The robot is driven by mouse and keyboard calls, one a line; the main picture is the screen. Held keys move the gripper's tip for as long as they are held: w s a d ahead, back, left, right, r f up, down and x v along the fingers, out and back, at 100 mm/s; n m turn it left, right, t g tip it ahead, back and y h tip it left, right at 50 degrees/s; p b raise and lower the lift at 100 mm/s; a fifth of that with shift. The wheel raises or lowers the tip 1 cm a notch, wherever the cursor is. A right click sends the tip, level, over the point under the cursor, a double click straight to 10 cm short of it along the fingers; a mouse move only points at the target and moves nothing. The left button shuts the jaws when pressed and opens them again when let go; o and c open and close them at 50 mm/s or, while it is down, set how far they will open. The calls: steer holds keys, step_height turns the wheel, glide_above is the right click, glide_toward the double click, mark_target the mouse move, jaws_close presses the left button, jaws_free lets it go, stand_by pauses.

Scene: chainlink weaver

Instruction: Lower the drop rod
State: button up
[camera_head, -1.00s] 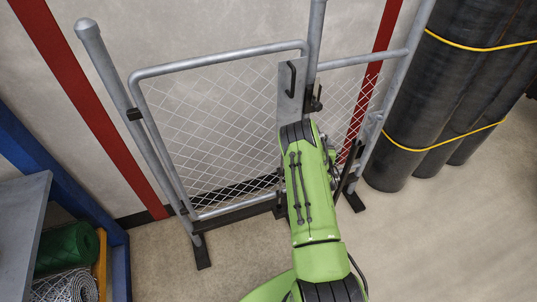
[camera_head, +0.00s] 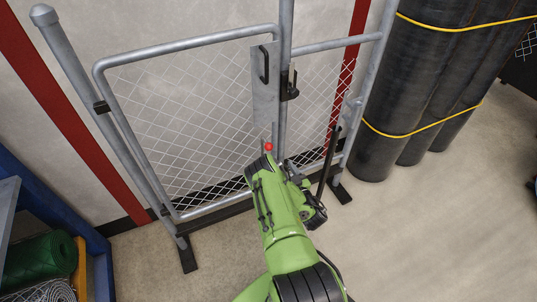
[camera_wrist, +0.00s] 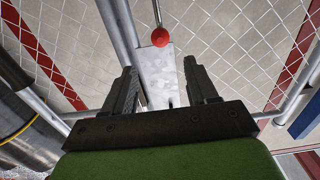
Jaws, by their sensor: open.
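A red ball knob (camera_head: 268,146) shows just above the end of my green arm, near the foot of the grey latch plate (camera_head: 265,90) on the mesh gate. In the wrist view the knob (camera_wrist: 160,37) sits on a thin metal rod (camera_wrist: 157,12), with the plate (camera_wrist: 158,70) behind. I take this rod as the drop rod; its far end is out of view. My gripper (camera_wrist: 161,85) is open, its two dark fingers apart with nothing between them. The knob appears beyond the fingertips, not touching them.
The gate (camera_head: 190,41) has a grey tube frame with posts on dark feet. A black handle (camera_head: 263,65) and latch (camera_head: 289,85) are above. Dark rolls (camera_head: 400,100) stand at right, a blue rack (camera_head: 40,190) at left. The floor in front is open.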

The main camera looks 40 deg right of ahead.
mark_target(271, 149)
steer(key=b+x, duration=1)
steer(key=x, duration=0.3)
steer(key=shift+w, duration=0.2)
jaws_close()
